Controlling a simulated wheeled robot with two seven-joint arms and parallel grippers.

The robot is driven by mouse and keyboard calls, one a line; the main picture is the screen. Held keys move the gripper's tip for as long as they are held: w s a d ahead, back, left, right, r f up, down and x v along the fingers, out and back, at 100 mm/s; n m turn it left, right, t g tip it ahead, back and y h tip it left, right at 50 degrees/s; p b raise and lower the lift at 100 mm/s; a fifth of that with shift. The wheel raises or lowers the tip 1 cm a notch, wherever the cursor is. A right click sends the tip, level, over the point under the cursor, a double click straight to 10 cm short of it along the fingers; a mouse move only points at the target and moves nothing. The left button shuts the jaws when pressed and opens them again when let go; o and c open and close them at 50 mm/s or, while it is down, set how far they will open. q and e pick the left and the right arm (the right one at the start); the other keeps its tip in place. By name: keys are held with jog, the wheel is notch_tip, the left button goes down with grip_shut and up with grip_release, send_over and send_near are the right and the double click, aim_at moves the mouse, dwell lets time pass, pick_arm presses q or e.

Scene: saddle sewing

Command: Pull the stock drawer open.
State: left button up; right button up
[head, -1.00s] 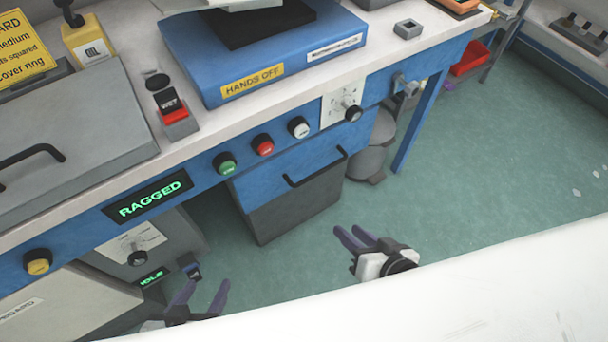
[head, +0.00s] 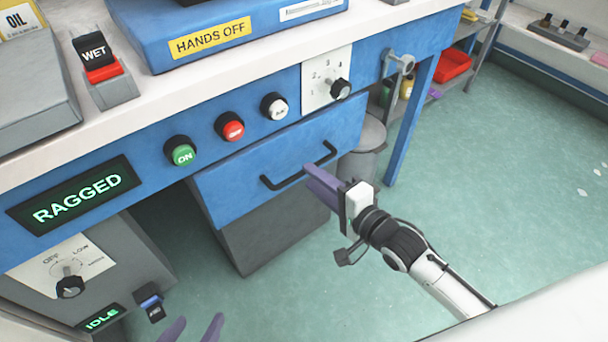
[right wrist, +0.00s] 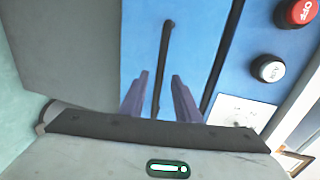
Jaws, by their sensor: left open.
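The stock drawer (head: 235,184) is the blue-fronted drawer under the bench, with a black bar handle (head: 298,168); it looks shut. In the right wrist view the handle (right wrist: 163,60) runs up the picture, its lower end between my two fingers. My right gripper (head: 318,182) is open at the handle, its purple fingers apart on either side of it (right wrist: 160,85). Whether they touch it I cannot tell. My left gripper (head: 194,326) is open and empty at the bottom edge of the head view, far from the drawer; only its fingertips show.
Above the drawer are green, red and white buttons (head: 233,127) and a dial (head: 340,89). A grey bin (head: 365,150) stands right of the drawer, beside a blue table leg (head: 410,125).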

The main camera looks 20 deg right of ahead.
jog(key=shift+b+x, duration=0.55)
jog(key=shift+x, duration=1.75)
jog(key=shift+c, duration=0.4)
grip_shut()
